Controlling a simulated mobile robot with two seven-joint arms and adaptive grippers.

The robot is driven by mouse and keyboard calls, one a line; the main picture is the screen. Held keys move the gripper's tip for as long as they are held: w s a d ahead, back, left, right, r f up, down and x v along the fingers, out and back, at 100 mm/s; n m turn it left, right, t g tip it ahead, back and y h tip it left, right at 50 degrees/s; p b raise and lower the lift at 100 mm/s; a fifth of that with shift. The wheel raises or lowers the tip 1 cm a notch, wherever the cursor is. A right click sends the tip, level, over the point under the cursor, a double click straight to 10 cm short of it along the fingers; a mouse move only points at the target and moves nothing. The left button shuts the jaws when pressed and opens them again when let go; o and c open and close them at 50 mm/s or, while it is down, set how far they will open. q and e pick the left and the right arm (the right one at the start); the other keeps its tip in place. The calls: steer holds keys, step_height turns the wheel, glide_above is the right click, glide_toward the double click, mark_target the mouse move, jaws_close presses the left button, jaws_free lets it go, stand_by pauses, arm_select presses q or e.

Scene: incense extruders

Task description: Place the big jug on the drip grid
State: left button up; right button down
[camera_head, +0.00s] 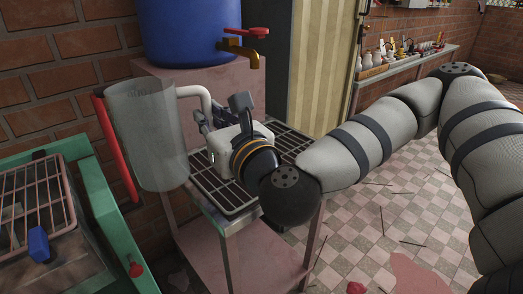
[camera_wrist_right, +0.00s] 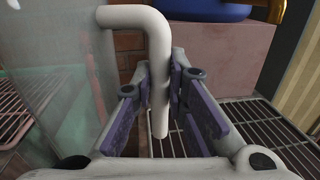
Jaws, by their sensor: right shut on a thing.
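The big jug (camera_head: 145,135) is a tall, see-through grey cylinder with a white bent handle (camera_wrist_right: 157,75). My right gripper (camera_head: 222,125) is shut on this handle, which passes between its purple finger pads in the wrist view. The jug is roughly upright, at the left end of the drip grid (camera_head: 225,192), a dark barred grate on a metal stand. Its base appears to be off the grid's left edge; I cannot tell its exact height. The grid also shows under the fingers in the wrist view (camera_wrist_right: 262,120). My left gripper is out of view.
A blue barrel (camera_head: 185,35) with a brass tap (camera_head: 240,50) stands on a pink block (camera_head: 205,82) behind the grid. A green frame (camera_head: 105,205) with a rack and a red bar (camera_head: 115,150) is close to the jug's left side. Bottles line a shelf (camera_head: 410,65) at the back.

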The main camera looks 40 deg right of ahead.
step_height(320, 180, up, 4)
steer(key=d+h, duration=0.1)
steer(key=d, duration=0.1)
steer(key=w+d+f+b, duration=0.3)
steer(key=d+f, duration=0.1)
steer(key=d, duration=0.5)
arm_select(q)
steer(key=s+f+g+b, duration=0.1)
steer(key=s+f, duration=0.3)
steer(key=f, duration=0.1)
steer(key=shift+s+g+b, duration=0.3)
steer(key=shift+b, duration=0.1)
arm_select(e)
steer(key=w+d+f, duration=0.2)
steer(key=d+f, duration=0.2)
steer(key=f, duration=0.5)
steer(key=shift+d+m, duration=0.3)
steer(key=shift+d, duration=0.05)
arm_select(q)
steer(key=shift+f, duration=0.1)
